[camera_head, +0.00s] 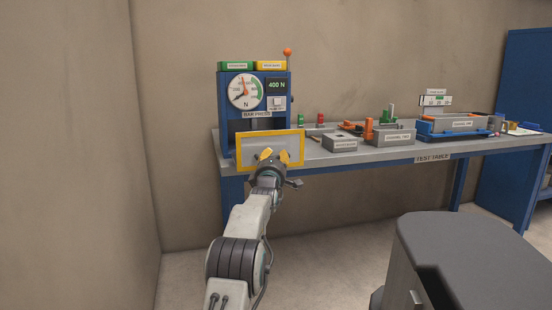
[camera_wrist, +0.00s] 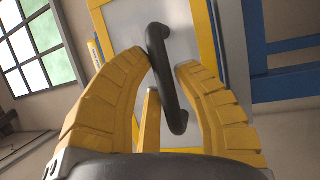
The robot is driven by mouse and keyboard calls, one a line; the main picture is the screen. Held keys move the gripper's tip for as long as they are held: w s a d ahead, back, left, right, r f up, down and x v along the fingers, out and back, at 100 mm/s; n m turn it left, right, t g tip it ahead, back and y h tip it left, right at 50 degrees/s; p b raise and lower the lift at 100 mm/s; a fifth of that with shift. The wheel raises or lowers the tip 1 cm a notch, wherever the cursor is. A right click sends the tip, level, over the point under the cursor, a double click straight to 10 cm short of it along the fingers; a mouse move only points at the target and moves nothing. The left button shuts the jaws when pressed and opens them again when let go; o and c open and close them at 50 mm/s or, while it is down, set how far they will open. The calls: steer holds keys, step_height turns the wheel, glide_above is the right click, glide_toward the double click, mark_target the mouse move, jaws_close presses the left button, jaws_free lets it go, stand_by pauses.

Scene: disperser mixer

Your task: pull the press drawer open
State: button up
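The blue bar press (camera_head: 224,95) stands at the left end of the table. Its drawer front (camera_head: 246,153), a grey panel with a yellow frame, stands forward of the press body, low and to the right. In the wrist view the grey panel (camera_wrist: 110,25) fills the upper middle. A dark bar handle (camera_wrist: 166,80) crosses it, tilted. My gripper (camera_head: 275,156) is at the drawer front. In the wrist view my gripper's yellow fingers (camera_wrist: 162,62) lie on either side of the handle, their tips close to it. Whether they touch or clamp it is unclear.
The test table (camera_head: 432,157) runs right from the press and carries grey boxes (camera_head: 391,138), small red and green parts and a blue tray (camera_head: 424,132). A blue cabinet (camera_head: 515,120) stands at the far right. Bare floor (camera_head: 325,270) lies before the table.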

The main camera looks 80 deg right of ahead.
steer(key=o, duration=0.4)
steer(key=shift+o, duration=0.2)
steer(key=shift+a, duration=0.1)
steer(key=a+f, duration=0.2)
steer(key=a, duration=0.9)
steer(key=shift+a, duration=0.25)
stand_by(0.7)
stand_by(0.3)
